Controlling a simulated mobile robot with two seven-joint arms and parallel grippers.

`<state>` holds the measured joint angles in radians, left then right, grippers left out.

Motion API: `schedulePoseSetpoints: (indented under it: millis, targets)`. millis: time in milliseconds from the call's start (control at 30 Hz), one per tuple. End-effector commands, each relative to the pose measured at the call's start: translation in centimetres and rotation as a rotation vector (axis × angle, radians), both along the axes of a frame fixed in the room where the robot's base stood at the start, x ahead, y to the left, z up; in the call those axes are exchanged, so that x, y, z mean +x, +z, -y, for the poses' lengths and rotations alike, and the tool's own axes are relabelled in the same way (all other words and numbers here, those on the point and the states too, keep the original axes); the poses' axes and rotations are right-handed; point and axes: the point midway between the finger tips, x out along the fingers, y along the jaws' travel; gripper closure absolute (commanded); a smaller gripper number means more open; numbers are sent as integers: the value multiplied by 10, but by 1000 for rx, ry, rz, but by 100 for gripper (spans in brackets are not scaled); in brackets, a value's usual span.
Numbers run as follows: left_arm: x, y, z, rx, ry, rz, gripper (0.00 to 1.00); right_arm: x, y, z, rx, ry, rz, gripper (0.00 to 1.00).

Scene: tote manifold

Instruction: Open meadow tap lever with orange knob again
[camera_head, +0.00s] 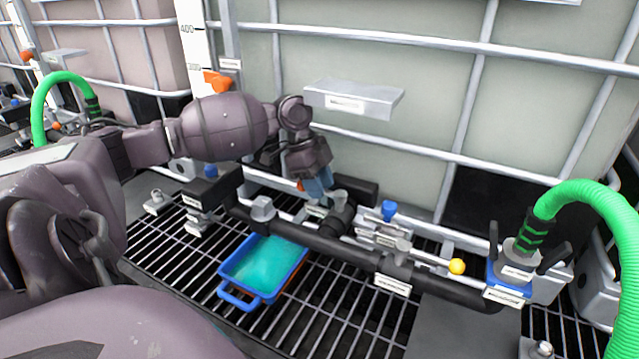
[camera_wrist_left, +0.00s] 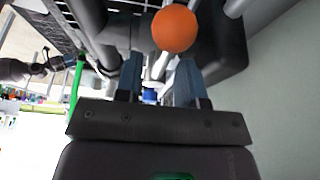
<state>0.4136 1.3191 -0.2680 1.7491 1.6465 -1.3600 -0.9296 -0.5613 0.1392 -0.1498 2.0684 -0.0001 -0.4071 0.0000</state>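The orange knob (camera_wrist_left: 174,28) shows large in the left wrist view, just beyond my left gripper's fingertips. In the head view only a small part of the orange knob (camera_head: 300,185) shows beside the gripper. My left gripper (camera_head: 319,190) points down at the black pipe manifold (camera_head: 315,243). In the left wrist view its two blue fingers (camera_wrist_left: 160,78) are apart, with a pale lever rod (camera_wrist_left: 161,65) seen between them. I cannot tell whether either finger touches the rod or knob. The meadow label cannot be read.
A blue tray (camera_head: 227,292) with turquoise contents is on the floor grating. A yellow knob (camera_head: 457,266) and a blue tap handle (camera_head: 388,209) stand along the manifold to the right. A green hose (camera_head: 590,193) rises at far right. A grey shelf (camera_head: 353,98) juts out above.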

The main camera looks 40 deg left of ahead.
Motion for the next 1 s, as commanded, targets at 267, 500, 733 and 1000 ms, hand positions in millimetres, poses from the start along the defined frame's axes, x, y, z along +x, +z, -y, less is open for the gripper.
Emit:
schedulePoseSetpoints:
  millis: [267, 500, 733, 1000]
  targets:
    - [0, 0, 0, 0, 0, 0, 100, -3, -2, 1, -3, 1, -5, 41]
    - [0, 0, 0, 0, 2, 0, 100, -4, -1, 4, -11, 7, -6, 41]
    - [-3, 4, 1, -2, 44, 3, 100, 1, 13, 5, -13, 9, 16, 41]
    - [-8, 9, 6, -4, 182, 5, 100, -2, 38, 6, -8, -6, 29, 41]
